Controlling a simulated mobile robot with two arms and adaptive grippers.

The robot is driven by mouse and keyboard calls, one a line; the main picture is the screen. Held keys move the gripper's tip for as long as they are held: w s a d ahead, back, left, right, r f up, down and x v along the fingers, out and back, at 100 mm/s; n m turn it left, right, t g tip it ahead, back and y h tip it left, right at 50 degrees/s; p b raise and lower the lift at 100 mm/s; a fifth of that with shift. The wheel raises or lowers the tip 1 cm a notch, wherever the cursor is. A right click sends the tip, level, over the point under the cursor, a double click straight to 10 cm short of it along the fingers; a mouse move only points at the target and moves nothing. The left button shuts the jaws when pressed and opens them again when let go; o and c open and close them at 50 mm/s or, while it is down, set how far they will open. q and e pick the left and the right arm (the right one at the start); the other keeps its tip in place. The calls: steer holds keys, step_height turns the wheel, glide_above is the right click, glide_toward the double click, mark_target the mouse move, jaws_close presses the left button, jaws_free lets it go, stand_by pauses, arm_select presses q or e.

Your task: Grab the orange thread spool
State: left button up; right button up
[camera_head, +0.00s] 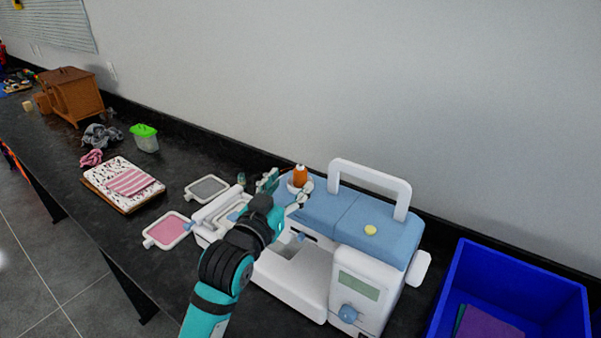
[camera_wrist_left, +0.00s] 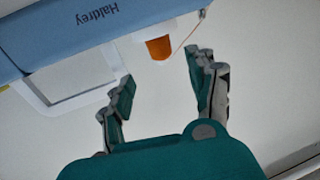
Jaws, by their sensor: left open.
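The orange thread spool (camera_head: 300,174) stands upright on top of the blue and white sewing machine (camera_head: 375,222), near its left end. My left gripper (camera_head: 285,186) is open, with its fingers close to the spool in the head view. In the left wrist view the spool (camera_wrist_left: 159,48) shows ahead of the open fingers (camera_wrist_left: 158,88), roughly midway between them, with a thread running from it. It is not gripped. My right gripper is in neither view.
A blue bin (camera_head: 510,290) stands right of the machine. Small framed pieces, pink (camera_head: 167,230) and grey (camera_head: 207,188), lie on the black table left of it. A green-lidded container (camera_head: 146,140) and a wooden box (camera_head: 72,95) stand farther back. The machine's white handle (camera_head: 369,177) rises right of the spool.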

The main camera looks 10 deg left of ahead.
mark_target(297, 174)
arm_select(q)
steer(key=shift+w+d, duration=0.15)
steer(key=shift+w, duration=0.8)
steer(key=w, duration=0.1)
steer(key=w+p, duration=0.1)
steer(key=w, duration=0.1)
steer(key=w+p, duration=0.1)
steer(key=shift+w+d+f, duration=0.25)
steer(key=shift+w, duration=0.1)
steer(key=shift+w+d+f, duration=0.1)
steer(key=shift+w+f, duration=0.05)
steer(key=shift+w, duration=0.2)
steer(key=shift+s, duration=0.1)
steer(key=shift+c, duration=1.3)
jaws_close()
